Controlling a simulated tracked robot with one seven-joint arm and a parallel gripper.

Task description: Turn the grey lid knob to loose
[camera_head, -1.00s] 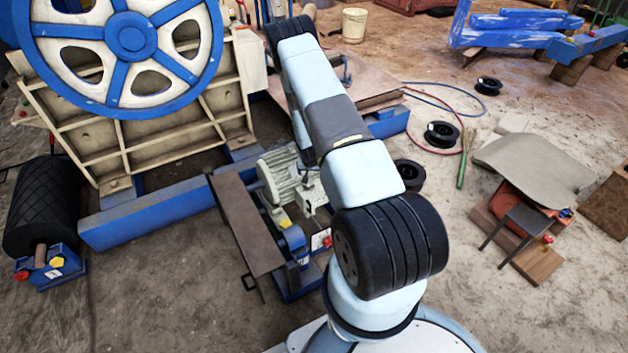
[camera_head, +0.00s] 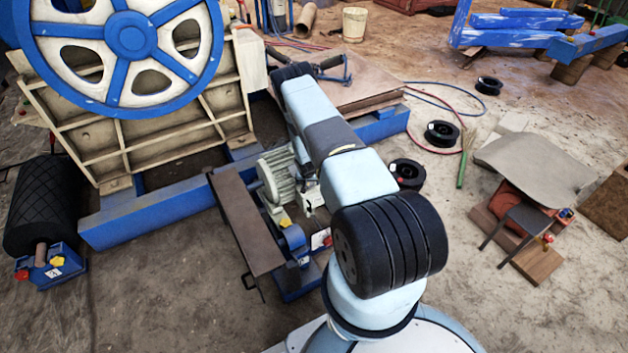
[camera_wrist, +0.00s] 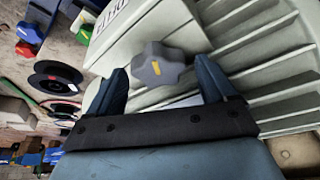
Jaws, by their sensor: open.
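The grey lid knob (camera_wrist: 158,64) shows in the wrist view as a lobed knob with a yellow mark. It sits on a pale grey-green ribbed housing (camera_wrist: 260,60) with dark lettering at its upper left. My gripper (camera_wrist: 165,82) is open, with one blue finger on each side of the knob in the picture. The knob appears just beyond or between the fingertips; I cannot tell whether they touch it. In the head view the ribbed motor housing (camera_head: 278,178) stands left of my arm. The knob and my gripper cannot be made out there.
A brown plate on a blue frame (camera_head: 243,215) lies left of the motor. The crusher with its blue-and-white flywheel (camera_head: 128,40) stands at the left. Black spools (camera_head: 441,134) and hoses lie on the floor at the right. A small table (camera_head: 535,165) stands at the right.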

